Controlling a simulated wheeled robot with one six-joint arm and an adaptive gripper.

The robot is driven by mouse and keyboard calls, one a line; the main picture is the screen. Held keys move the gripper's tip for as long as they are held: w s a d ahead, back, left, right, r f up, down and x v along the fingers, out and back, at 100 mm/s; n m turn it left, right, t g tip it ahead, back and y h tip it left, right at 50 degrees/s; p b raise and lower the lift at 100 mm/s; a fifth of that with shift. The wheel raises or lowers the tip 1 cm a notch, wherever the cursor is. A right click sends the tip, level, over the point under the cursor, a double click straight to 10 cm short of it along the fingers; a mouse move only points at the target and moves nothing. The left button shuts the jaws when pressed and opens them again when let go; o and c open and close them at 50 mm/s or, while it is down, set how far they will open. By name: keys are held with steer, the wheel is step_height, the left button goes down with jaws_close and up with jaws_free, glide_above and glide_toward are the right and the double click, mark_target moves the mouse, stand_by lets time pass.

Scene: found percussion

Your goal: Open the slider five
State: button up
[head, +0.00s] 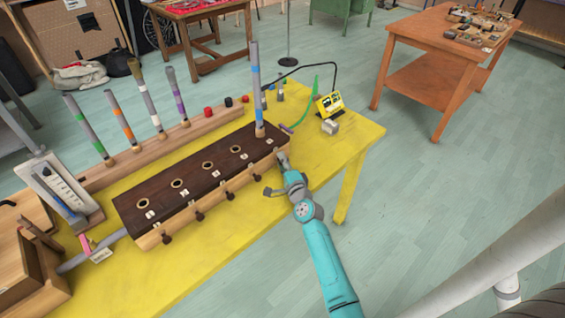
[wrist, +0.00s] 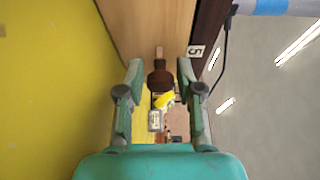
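The wooden wind chest (head: 205,180) with a dark top lies on the yellow table, with a row of dark slider knobs along its front side. My gripper (head: 275,176) is at the chest's right end. In the wrist view, the dark round knob of slider five (wrist: 160,78) is on a light wooden stem, between the two fingers of my gripper (wrist: 160,80). The fingers are apart, with a small gap on each side of the knob. A label reading 5 (wrist: 196,51) is beside it. The head view hides this knob behind my gripper.
A grey pipe with blue bands (head: 257,90) stands upright at the chest's right end. Several banded pipes stand in a rack (head: 150,148) behind. The yellow table (head: 340,143) has a yellow device (head: 330,104) at its right.

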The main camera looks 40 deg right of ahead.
jaws_close()
steer(key=shift+s, duration=1.5)
jaws_free()
steer(key=shift+s, duration=0.1)
steer(key=v, duration=1.1)
steer(key=shift+s+a, duration=0.25)
steer(key=shift+s, duration=0.1)
